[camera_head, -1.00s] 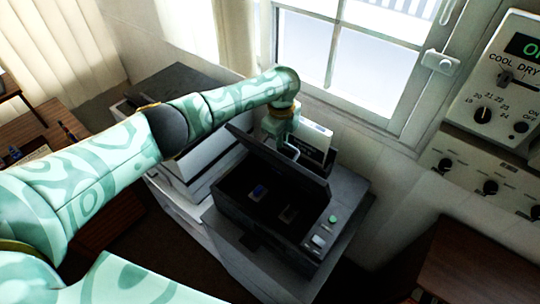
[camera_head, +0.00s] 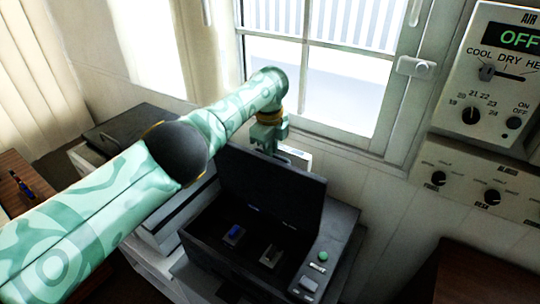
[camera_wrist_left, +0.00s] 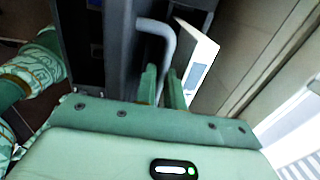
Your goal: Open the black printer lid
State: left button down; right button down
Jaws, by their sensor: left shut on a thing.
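The black printer (camera_head: 338,228) stands below the window. Its black lid (camera_head: 275,190) is raised steeply at the back, and the dark inside is exposed. My left gripper (camera_head: 270,138) is behind the lid's upper edge, with the arm coming in from the left. In the left wrist view the lid (camera_wrist_left: 116,45) is seen nearly edge-on with a grey bent handle (camera_wrist_left: 158,28) on it. My left gripper (camera_wrist_left: 163,85) has its fingers close together at the lower end of this handle, shut on it. My right gripper is not in view.
A blue part (camera_head: 236,232) and a grey part (camera_head: 271,255) sit inside the printer. A green button (camera_head: 323,256) is on its right side. A white box-like thing (camera_head: 295,154) stands behind the lid. The window (camera_head: 330,85) and wall controls (camera_head: 490,190) are close behind and right.

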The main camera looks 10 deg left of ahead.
pick_arm(q)
jog(key=shift+s+a+f, duration=0.1)
jog(key=shift+f, duration=0.2)
jog(key=c, duration=1.5)
grip_release()
jog(key=shift+w, duration=0.2)
jog(key=shift+r, duration=0.15)
